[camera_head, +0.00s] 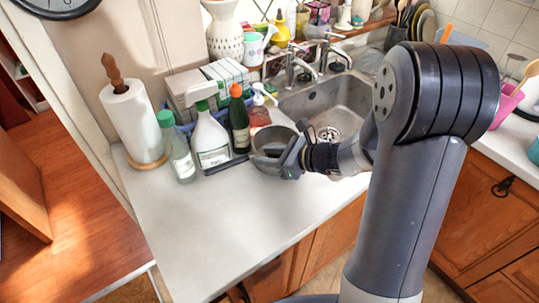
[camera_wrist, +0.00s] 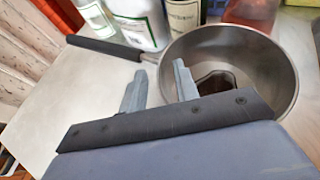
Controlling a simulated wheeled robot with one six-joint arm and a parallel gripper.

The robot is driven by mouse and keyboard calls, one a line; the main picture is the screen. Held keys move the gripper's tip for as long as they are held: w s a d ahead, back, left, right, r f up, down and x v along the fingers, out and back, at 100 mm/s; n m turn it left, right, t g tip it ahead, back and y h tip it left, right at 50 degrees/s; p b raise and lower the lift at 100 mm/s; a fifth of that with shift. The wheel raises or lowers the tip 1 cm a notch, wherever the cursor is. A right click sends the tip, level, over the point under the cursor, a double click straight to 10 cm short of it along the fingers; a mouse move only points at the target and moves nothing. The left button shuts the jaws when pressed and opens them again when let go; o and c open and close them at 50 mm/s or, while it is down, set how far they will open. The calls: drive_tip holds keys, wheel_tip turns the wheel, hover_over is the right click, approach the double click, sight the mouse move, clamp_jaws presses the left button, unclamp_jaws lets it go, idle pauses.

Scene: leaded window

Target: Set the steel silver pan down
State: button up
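The steel silver pan (camera_head: 268,143) is upright at the counter's sink end, its dark handle (camera_head: 228,165) pointing left. It appears to rest on the counter, though its underside is hidden. In the wrist view, the pan (camera_wrist: 262,60) fills the upper right, with its black handle (camera_wrist: 103,47) running to the upper left. My gripper (camera_head: 284,160) is at the pan's near right side. In the wrist view, my gripper's fingers (camera_wrist: 158,88) stand apart, with the pan's near wall between them and a visible gap. The right finger overlaps the pan's inside.
A spray bottle (camera_head: 210,138), a dark bottle (camera_head: 239,122) and a clear green-capped bottle (camera_head: 179,150) stand close behind the pan's handle. A paper towel roll (camera_head: 133,120) is farther left. The sink (camera_head: 338,103) lies to the right. The front counter (camera_head: 215,225) is clear.

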drive_tip(key=v, duration=1.2)
drive_tip(key=shift+b, duration=0.4)
